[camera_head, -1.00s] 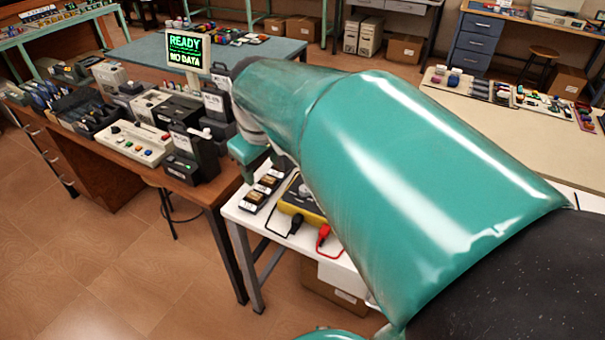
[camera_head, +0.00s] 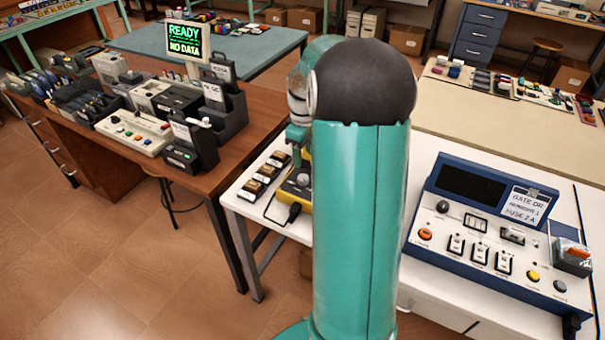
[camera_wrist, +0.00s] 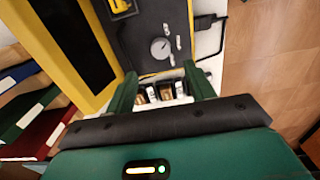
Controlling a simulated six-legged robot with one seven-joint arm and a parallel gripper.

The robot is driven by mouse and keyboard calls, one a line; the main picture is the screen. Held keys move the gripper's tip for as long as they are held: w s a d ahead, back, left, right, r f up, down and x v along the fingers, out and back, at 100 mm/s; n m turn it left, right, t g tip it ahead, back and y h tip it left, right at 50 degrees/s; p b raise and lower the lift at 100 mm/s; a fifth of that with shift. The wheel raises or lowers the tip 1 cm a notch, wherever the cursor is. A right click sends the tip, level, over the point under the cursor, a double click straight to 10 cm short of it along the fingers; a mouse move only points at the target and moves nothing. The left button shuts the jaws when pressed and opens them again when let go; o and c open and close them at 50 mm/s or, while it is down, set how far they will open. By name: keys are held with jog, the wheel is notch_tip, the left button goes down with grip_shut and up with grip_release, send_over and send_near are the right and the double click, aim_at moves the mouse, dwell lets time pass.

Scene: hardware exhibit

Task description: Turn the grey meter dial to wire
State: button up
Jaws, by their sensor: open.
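The yellow meter (camera_wrist: 45,50) fills the upper left of the wrist view, with a dark screen and a black face panel (camera_wrist: 150,20). The round grey dial (camera_wrist: 160,47) sits on that panel with small white labels around it. Their words and the dial's setting are too small to read. My gripper (camera_wrist: 160,88) is open and empty, its two green fingers apart below the dial in the picture and not touching it. In the head view the meter (camera_head: 299,198) stands on the white bench, mostly hidden behind my arm.
Several small black-and-tan blocks (camera_head: 264,174) lie left of the meter. A blue-framed console (camera_head: 480,240) stands on the white bench at right. A brown desk (camera_head: 225,165) with instruments and a screen (camera_head: 188,42) reading READY, NO DATA is at left.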

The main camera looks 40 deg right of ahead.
aim_at(303, 177)
notch_tip(303, 177, down, 9)
jog(key=shift+r, duration=0.1)
dwell(0.3)
jog(key=c, duration=1)
